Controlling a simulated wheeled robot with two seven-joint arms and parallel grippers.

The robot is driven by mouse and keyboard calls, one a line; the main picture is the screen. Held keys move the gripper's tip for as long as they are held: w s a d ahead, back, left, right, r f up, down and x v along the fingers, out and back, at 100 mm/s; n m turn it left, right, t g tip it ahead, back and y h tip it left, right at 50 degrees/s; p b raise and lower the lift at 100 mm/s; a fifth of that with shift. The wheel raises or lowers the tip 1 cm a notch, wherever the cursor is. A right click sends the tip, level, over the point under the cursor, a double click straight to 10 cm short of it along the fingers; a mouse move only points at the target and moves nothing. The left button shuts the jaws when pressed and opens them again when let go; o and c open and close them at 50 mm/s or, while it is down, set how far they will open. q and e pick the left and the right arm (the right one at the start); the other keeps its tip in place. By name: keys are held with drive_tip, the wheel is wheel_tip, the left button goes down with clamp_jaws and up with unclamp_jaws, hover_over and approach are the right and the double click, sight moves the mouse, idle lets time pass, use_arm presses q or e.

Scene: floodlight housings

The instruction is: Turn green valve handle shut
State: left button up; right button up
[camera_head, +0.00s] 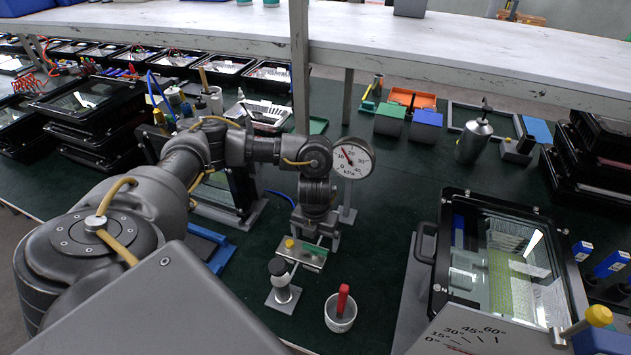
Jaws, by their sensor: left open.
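A small metal fitting with a green bar (312,250) and a yellow-green knob (289,244) stands on the dark green bench mat. The bar looks like the valve handle, but it is small and partly hidden by my gripper, so its angle is hard to tell. A round pressure gauge (353,157) marked kPa stands behind it on a post, its needle pointing up and left. My left gripper (315,238) points down right over the fitting, with its fingers open around or just above the green bar. I cannot tell whether they touch it. My right gripper is not in view.
A black-knobbed post (279,284) and a white cup with a red handle (341,312) stand in front of the fitting. A glass-fronted floodlight housing (436,300) lies at the right, near an angle scale (470,336). A white shelf (420,45) crosses above the bench.

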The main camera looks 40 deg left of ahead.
sight(315, 247)
use_arm(q)
wheel_tip(315, 247, up, 7)
drive_tip(key=shift+p, duration=0.3)
idle(0.5)
